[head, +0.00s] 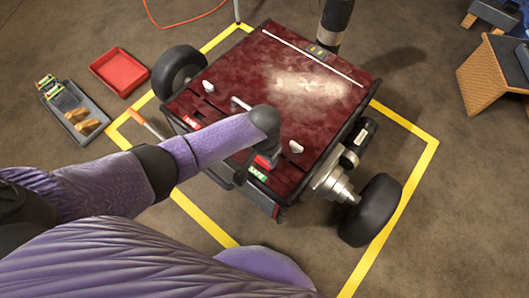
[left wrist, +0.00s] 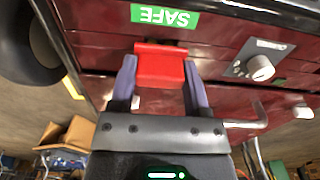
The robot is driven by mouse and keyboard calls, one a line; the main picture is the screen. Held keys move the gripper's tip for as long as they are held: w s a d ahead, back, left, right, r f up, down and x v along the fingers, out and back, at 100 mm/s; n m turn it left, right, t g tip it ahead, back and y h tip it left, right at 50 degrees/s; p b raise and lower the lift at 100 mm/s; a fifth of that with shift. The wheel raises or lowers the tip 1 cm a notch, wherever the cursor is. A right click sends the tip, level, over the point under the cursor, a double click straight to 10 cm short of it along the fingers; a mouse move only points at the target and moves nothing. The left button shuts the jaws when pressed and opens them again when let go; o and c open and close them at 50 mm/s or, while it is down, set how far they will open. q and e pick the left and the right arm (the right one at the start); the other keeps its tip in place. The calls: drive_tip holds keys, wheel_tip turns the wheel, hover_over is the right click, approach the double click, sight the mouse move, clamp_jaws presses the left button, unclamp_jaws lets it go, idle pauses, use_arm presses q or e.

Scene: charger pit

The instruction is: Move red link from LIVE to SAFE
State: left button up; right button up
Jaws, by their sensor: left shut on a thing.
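The red link (left wrist: 160,66) is between the fingers of my left gripper (left wrist: 160,86) in the left wrist view. The gripper is shut on it. The link is at the dark red front panel, right beside the green SAFE label (left wrist: 166,16), which reads upside down there. I cannot tell whether the link is seated or just held against the panel. In the head view my forearm hides most of the gripper; a bit of the red link (head: 263,161) shows above the SAFE label (head: 257,173). A red label (head: 192,122) sits farther left on the cart's front. My right gripper is not in view.
The dark red wheeled cart (head: 240,62) stands inside a yellow floor outline (head: 395,232). A bent metal handle (left wrist: 248,124) and a grey knob (left wrist: 260,67) stick out near the gripper. A red tray (head: 119,71) and grey tray (head: 90,131) lie left on the floor.

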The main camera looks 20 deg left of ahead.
use_arm(q)
drive_tip(key=shift+f+b, duration=0.35)
drive_tip(key=shift+f, duration=0.35)
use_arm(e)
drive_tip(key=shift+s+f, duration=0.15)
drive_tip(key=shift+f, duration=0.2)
use_arm(q)
drive_tip(key=o, duration=1.3)
drive_tip(key=shift+o, duration=0.2)
wheel_tip(320, 180, up, 10)
drive_tip(key=p, duration=0.8)
drive_tip(key=shift+r, duration=0.15)
drive_tip(key=shift+f, duration=0.25)
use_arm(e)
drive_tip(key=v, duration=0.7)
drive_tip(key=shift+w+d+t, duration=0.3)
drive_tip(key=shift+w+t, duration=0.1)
